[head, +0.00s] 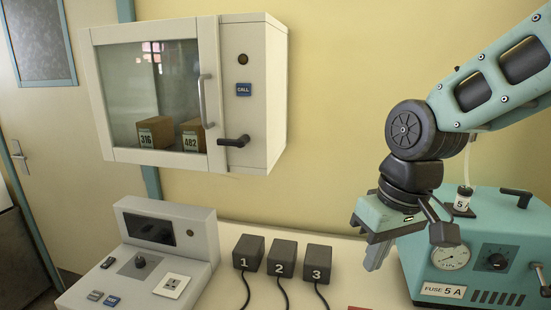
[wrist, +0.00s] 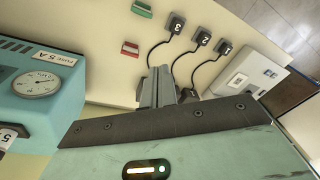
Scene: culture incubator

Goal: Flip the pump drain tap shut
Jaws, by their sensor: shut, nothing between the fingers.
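The teal pump (head: 425,284) stands at the right of the bench with a round gauge, a black knob and a "FUSE 5 A" label. A black lever handle (head: 516,193) lies on its top. A small pale fitting with a dark end (head: 543,279) shows at its front, cut by the right edge; I cannot tell which of these is the drain tap. My gripper (head: 375,256) is shut and empty, pointing down left of the pump and apart from it. In the wrist view the closed fingers (wrist: 160,88) show, with the pump (wrist: 25,65) at left.
Black blocks 1 (head: 248,252), 2 (head: 281,256) and 3 (head: 316,261) with cables stand left of my gripper. A grey console (head: 190,222) is farther left. A wall cabinet (head: 262,120) holds boxes 316 and 482. Red (wrist: 130,48) and green (wrist: 142,9) pieces show in the wrist view.

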